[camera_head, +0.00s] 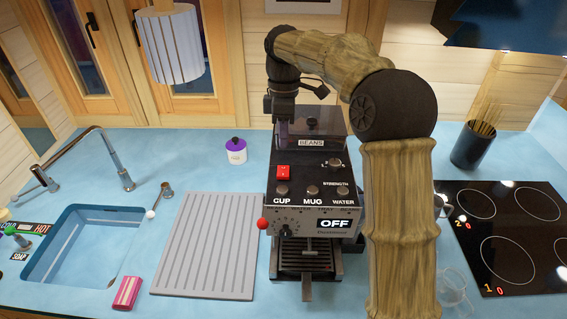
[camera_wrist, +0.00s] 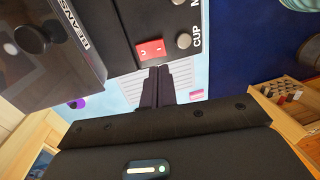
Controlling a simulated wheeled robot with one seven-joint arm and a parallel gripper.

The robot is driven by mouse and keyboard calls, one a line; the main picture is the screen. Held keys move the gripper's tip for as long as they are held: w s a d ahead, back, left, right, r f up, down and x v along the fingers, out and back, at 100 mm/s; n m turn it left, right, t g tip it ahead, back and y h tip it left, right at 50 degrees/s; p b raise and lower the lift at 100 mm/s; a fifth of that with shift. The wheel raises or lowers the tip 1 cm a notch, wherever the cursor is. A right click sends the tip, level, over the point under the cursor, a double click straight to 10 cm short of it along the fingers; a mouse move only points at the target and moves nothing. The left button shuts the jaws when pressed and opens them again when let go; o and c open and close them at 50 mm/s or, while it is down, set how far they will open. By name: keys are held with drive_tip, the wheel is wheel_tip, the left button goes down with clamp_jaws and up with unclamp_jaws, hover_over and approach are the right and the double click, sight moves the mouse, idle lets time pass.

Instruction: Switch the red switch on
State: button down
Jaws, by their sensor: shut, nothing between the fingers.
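The red switch (camera_head: 283,171) is a small red rocker on the sloped top panel of the black coffee machine (camera_head: 345,205), above the CUP button. The machine's display (camera_head: 335,223) reads OFF. In the wrist view the red switch (camera_wrist: 150,50) shows near the top middle, with two pale marks on it. My gripper (camera_wrist: 160,70) is shut and empty, its dark fingertips just below the switch in that picture. I cannot tell whether they touch the machine. In the head view my gripper (camera_head: 283,138) hangs down at the machine's left side, above the switch, partly blending with the dark housing.
A clear bean container (camera_head: 310,122) stands at the back of the machine. A red ball knob (camera_head: 262,224) sticks out at its left. The grey ribbed drainer (camera_head: 210,245), purple-lidded jar (camera_head: 236,151) and sink (camera_head: 80,250) lie left. The black hob (camera_head: 505,230) and glass mug (camera_head: 452,287) are right.

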sight(284, 175)
drive_tip(key=f, duration=0.2)
drive_tip(key=s+f+p, duration=0.1)
drive_tip(key=f, duration=0.2)
drive_tip(key=f+p, duration=0.1)
drive_tip(key=f, duration=0.2)
drive_tip(key=shift+s, duration=0.2)
